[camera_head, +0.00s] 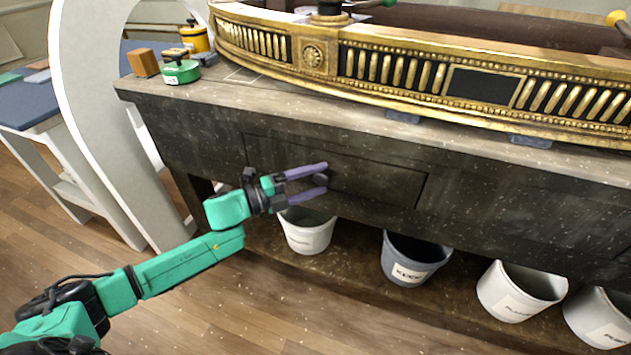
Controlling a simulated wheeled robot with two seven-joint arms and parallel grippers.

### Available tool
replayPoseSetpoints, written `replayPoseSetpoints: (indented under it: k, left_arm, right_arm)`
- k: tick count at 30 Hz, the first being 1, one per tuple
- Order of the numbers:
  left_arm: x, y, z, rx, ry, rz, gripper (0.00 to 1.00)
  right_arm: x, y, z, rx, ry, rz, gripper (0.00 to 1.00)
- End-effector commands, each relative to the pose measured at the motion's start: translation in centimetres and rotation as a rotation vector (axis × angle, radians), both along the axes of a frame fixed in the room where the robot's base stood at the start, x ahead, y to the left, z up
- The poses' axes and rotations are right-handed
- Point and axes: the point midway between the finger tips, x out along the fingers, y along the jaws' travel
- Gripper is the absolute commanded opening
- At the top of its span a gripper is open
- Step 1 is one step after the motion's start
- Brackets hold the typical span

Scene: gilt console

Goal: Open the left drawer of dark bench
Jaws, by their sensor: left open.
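The dark bench (480,209) runs across the view with a worn grey-brown top. Its left drawer (385,184) is a dark rectangular front outlined by thin seams, and it looks flush with the bench face. My left gripper (326,179) has purple fingers spread open, pointing right in front of the drawer's left half. A small dark knob or handle seems to lie at the fingertips; it is partly hidden, and I cannot tell whether they touch it. My right gripper is not in view.
A gilt console piece (465,83) stands on the bench top. A wooden block (143,63), a green tin (180,71) and a yellow container (194,38) sit at the left end. Several buckets, including a grey one (411,262), stand below. A white arch (97,95) rises at left.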

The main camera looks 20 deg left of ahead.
Motion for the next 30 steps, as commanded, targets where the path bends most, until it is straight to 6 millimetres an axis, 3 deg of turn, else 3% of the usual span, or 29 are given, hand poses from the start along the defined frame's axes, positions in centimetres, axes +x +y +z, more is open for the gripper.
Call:
replayPoseSetpoints:
  k: [7, 13, 30]
  left_arm:
    - [0.14, -0.12, -0.03, 0.001, 0.001, 0.001, 0.78]
    - [0.13, -0.10, -0.02, 0.001, 0.001, 0.001, 0.02]
    - [0.11, -0.08, -0.05, 0.001, 0.001, 0.001, 0.00]
  right_arm:
    - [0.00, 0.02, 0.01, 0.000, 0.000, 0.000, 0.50]
    - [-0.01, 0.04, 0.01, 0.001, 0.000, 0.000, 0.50]
    - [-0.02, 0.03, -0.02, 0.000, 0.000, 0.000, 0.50]
